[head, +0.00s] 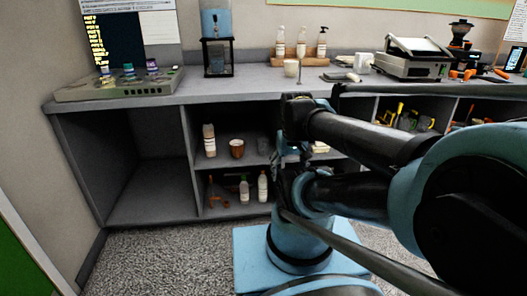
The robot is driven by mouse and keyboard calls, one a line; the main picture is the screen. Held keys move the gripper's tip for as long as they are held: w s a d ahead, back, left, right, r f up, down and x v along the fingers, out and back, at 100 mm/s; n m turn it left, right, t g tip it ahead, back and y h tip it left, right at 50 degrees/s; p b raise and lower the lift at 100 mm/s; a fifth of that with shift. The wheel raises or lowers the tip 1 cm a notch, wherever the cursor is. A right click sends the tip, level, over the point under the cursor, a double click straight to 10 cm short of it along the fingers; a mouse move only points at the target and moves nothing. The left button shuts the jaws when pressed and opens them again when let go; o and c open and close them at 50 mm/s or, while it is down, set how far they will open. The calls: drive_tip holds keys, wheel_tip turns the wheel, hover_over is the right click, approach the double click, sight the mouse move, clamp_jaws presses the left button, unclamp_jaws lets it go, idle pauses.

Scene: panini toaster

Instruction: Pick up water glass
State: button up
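I cannot make out a water glass with certainty. A faint, clear-looking shape (263,146) stands on the upper shelf just left of my arm and may be a glass. My gripper (288,158) hangs low in front of the cabinet's middle, to the right of that shape. It is small, dark and partly merged with my arm links, so its fingers do not show clearly. I cannot tell whether it is open or holds anything. My arm covers the shelf behind it.
The upper shelf holds a bottle (209,140) and a brown cup (237,149); several bottles stand below. The left cabinet bay (150,195) is empty.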

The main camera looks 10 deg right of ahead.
sight(263, 144)
drive_tip(key=w+m+t+h, duration=0.1)
drive_tip(key=w+m, duration=0.1)
drive_tip(key=w, duration=2.2)
drive_tip(key=w+a+f+m+t+h, duration=0.1)
drive_tip(key=w+a+f, duration=0.2)
drive_tip(key=w+f, duration=0.55)
drive_tip(key=w+a+f+m+t, duration=0.1)
drive_tip(key=w+a+f+m, duration=0.15)
drive_tip(key=w+f, duration=0.6)
drive_tip(key=shift+n, duration=0.45)
drive_tip(key=shift+w+d+f, duration=0.5)
drive_tip(key=shift+w+d, duration=0.4)
drive_tip(key=shift+w, duration=1.6)
drive_tip(key=shift+w+d+f, duration=0.5)
drive_tip(key=shift+w+d, duration=0.35)
drive_tip(key=shift+w, duration=1.6)
drive_tip(key=shift+w+d+f, duration=0.5)
drive_tip(key=shift+w+d, duration=0.4)
drive_tip(key=shift+w, duration=1.6)
drive_tip(key=shift+c, duration=0.4)
drive_tip(key=c, duration=1.2)
